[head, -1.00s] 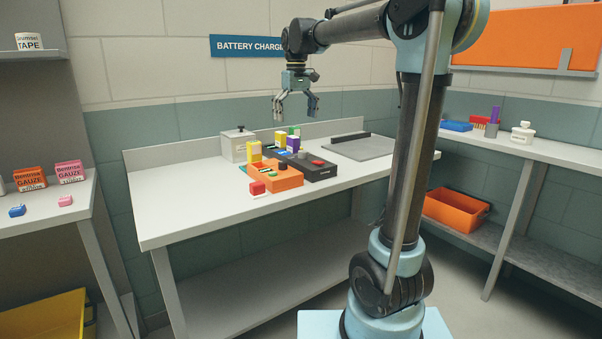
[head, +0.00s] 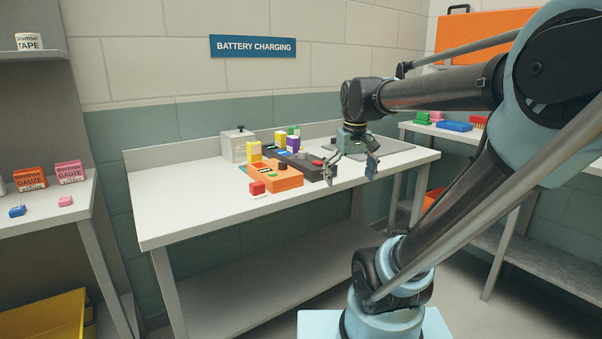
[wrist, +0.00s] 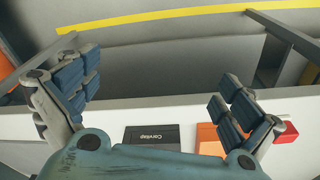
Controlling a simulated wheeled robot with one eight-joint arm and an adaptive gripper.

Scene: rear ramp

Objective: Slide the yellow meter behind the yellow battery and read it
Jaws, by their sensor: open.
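Two yellow blocks show on the bench in the head view. One yellow block (head: 254,151) stands at the back left of an orange charger (head: 277,178). Another yellow block (head: 280,139) stands farther back, by a black charger (head: 320,172). I cannot tell which is the battery and which the meter. My gripper (head: 349,173) is open and empty, at the bench's front edge, right of both chargers and apart from the yellow blocks. In the wrist view its fingers (wrist: 160,85) are spread, with the black charger (wrist: 152,134) and orange charger (wrist: 210,140) below. No yellow block shows there.
A purple block (head: 292,145) and a green block (head: 294,131) stand near the black charger. A red block (head: 257,188) lies before the orange charger. A grey box (head: 238,146) stands at the back left. The bench's left part (head: 185,190) is clear.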

